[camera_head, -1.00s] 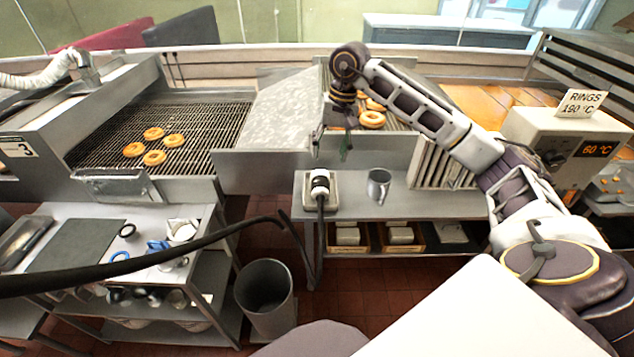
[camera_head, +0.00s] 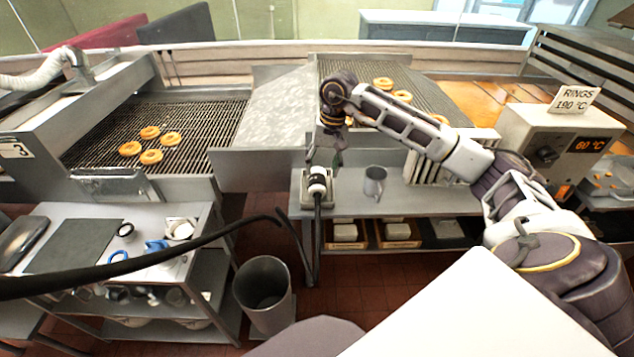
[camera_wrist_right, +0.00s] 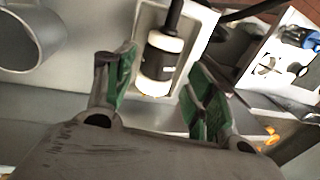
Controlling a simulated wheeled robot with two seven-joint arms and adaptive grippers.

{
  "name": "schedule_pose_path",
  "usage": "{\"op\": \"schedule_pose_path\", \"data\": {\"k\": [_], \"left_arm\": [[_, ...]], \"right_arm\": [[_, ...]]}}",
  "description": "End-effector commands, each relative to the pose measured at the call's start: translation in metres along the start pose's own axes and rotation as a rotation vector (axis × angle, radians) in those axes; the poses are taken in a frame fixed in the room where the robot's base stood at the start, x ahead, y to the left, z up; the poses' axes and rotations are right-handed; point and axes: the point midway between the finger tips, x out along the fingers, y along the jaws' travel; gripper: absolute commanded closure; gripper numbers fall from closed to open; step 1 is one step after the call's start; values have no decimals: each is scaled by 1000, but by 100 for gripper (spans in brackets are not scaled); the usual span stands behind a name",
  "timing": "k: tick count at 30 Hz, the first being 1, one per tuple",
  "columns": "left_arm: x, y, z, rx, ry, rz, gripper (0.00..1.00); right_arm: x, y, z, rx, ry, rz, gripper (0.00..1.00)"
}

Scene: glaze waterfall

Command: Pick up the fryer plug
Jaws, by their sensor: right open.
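The fryer plug (camera_head: 318,184) is a white and black cylindrical plug with a thick black cable, lying in a pale holder (camera_head: 303,201) on the steel shelf. In the right wrist view the plug (camera_wrist_right: 160,62) shows ahead, between the two finger lines, its cable running to the top. My right gripper (camera_head: 323,158) is just above and behind the plug. In the wrist view the right gripper (camera_wrist_right: 155,85) is open, with green-padded fingers either side of the plug's near end; I cannot tell whether they touch it. My left gripper is not in view.
A metal mug (camera_head: 374,182) stands right of the plug and also shows in the wrist view (camera_wrist_right: 30,40). The black cable (camera_head: 200,240) crosses to the left. A bin (camera_head: 264,295) stands below. Steel panels (camera_head: 245,163) rise behind the shelf.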

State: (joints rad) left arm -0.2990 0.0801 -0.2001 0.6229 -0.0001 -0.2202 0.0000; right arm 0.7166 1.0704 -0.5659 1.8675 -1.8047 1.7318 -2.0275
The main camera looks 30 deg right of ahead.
Motion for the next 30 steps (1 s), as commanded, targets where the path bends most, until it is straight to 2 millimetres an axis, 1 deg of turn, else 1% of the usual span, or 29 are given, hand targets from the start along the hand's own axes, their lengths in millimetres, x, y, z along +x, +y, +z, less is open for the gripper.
{"op": "schedule_pose_path", "data": {"k": [1, 6, 22, 26, 30], "left_arm": [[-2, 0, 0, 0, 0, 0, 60], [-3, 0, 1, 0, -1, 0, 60], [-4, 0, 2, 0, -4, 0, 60], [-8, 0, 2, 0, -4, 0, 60], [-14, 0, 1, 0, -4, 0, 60]], "right_arm": [[6, 0, 0, 1, -3, 0, 45], [19, 0, 0, 1, -2, 0, 45], [25, -1, 0, 0, -1, 0, 45], [33, -1, -1, -1, -3, 1, 45], [46, -2, -3, 0, -3, 0, 45]]}}
